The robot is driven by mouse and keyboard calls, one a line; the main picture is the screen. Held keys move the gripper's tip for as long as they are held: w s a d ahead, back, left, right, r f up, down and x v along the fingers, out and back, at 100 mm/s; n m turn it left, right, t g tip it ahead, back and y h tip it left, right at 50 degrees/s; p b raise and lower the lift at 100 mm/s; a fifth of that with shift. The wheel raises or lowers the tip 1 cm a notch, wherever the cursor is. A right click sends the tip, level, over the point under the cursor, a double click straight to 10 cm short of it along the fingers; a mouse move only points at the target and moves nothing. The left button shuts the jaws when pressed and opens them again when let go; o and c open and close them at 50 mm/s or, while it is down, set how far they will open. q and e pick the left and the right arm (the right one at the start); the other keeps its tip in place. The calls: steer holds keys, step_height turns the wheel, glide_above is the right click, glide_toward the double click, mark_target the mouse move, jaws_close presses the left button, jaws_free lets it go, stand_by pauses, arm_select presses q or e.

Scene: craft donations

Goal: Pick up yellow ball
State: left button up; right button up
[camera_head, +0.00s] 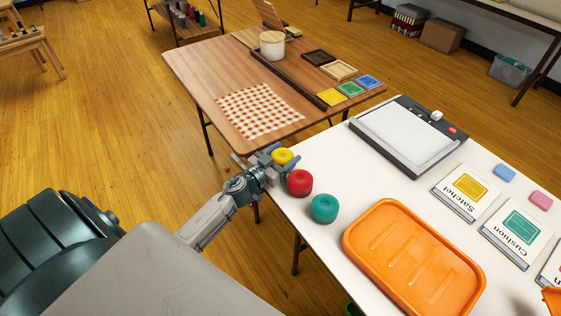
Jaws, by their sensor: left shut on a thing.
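The yellow ball (283,156) is at the left edge of the white table (317,159). My right gripper is not in view.
An orange tray (358,240) lies near the teal ball. A grey-framed board (408,131), labelled cards (465,190) and blue and pink blocks are farther right. A wooden table (200,75) with a checked cloth (258,110) stands behind.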

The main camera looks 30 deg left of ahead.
arm_select(q)
steer(key=shift+r+p, duration=0.45)
steer(key=shift+p, duration=0.15)
step_height(320, 180, up, 10)
steer(key=p, duration=0.8)
steer(key=shift+f, duration=0.25)
step_height(320, 180, up, 16)
steer(key=p, duration=1.4)
glide_above(283, 153)
steer(key=shift+r+p, duration=0.3)
steer(key=shift+r, duration=0.35)
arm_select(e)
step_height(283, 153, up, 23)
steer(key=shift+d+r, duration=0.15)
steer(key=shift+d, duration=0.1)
